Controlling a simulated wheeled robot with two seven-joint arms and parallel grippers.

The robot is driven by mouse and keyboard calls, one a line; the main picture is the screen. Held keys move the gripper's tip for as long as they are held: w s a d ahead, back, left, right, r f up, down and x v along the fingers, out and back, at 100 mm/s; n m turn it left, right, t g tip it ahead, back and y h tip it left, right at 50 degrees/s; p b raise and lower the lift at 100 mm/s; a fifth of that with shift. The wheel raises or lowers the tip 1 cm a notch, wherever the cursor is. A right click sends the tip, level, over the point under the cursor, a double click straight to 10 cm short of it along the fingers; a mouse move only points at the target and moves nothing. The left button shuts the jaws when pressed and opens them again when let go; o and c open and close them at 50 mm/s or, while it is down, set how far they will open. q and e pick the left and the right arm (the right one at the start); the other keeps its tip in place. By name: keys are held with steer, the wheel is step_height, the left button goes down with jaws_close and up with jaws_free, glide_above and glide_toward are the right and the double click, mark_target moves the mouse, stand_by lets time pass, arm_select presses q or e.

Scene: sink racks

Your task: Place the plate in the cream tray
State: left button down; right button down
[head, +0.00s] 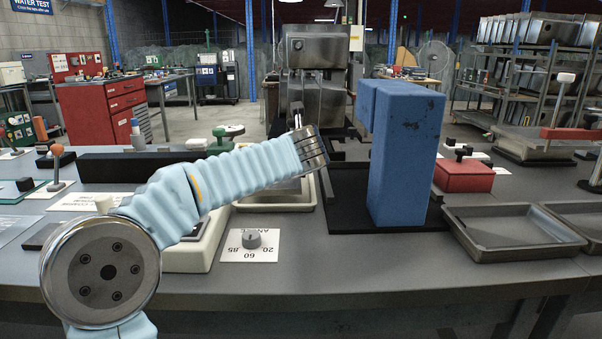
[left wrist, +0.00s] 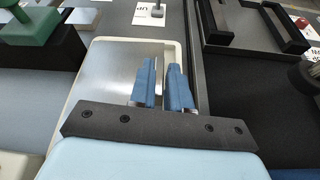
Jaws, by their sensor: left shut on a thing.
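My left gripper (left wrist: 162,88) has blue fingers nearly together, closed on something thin. Its wrist, at the end of the pale blue sleeved arm, shows in the head view; the fingertips are hidden there. The cream tray (head: 280,208) lies on the bench behind the forearm, which hides part of it. In the left wrist view the tray's cream rim (left wrist: 181,62) surrounds a grey inside, and the fingers are over it. I cannot make out the plate clearly; the thin item between the fingers is mostly hidden. I cannot tell its height above the tray. My right gripper is not in view.
A tall blue block (head: 408,155) stands on a black base right of the tray. Grey metal trays (head: 510,233) lie farther right. A dial card (head: 250,246) and a cream-edged unit (head: 205,255) are in front. A green-topped item (left wrist: 30,22) is beside the tray.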

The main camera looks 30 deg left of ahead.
arm_select(q)
steer(key=shift+w+f, duration=0.2)
steer(key=shift+f, duration=0.05)
steer(key=shift+w+d+f, duration=0.1)
steer(key=shift+w+f, duration=0.1)
steer(key=shift+f, duration=0.75)
steer(key=shift+w+f, duration=0.15)
steer(key=shift+f, duration=0.8)
steer(key=c, duration=1.1)
jaws_free()
steer(key=b+v, duration=0.1)
steer(key=v, duration=1.1)
steer(key=shift+f, duration=0.1)
